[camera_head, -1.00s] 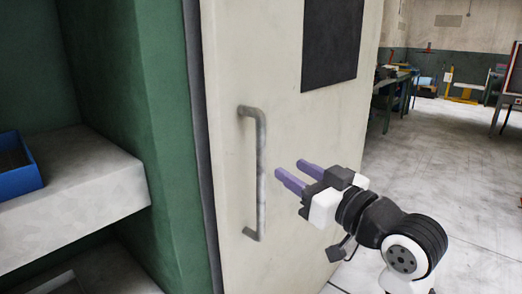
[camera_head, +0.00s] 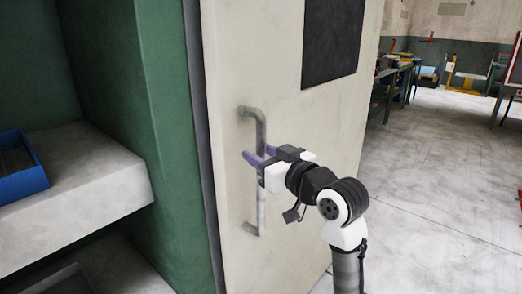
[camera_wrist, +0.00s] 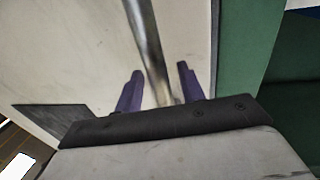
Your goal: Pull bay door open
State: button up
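The bay door (camera_head: 290,120) is a cream panel with a dark square high on it, and it stands ajar from the green frame (camera_head: 150,130). Its grey bar handle (camera_head: 261,205) runs upright near the door's left edge. My gripper (camera_head: 257,156) is at the handle's middle with its purple fingers spread. In the wrist view, the handle (camera_wrist: 148,45) passes between the two fingers (camera_wrist: 158,85) with gaps showing beside it, so the fingers are not closed on it. The gripper's body hides part of the handle in the head view.
A grey shelf (camera_head: 90,180) inside the green bay holds a blue tray (camera_head: 28,180) at the left. Open concrete floor (camera_head: 440,170) lies to the right, with workbenches (camera_head: 400,85) farther back.

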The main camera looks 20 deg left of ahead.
jog(key=shift+w+a, duration=0.15)
jog(key=shift+a, duration=0.05)
grip_shut()
dwell(0.4)
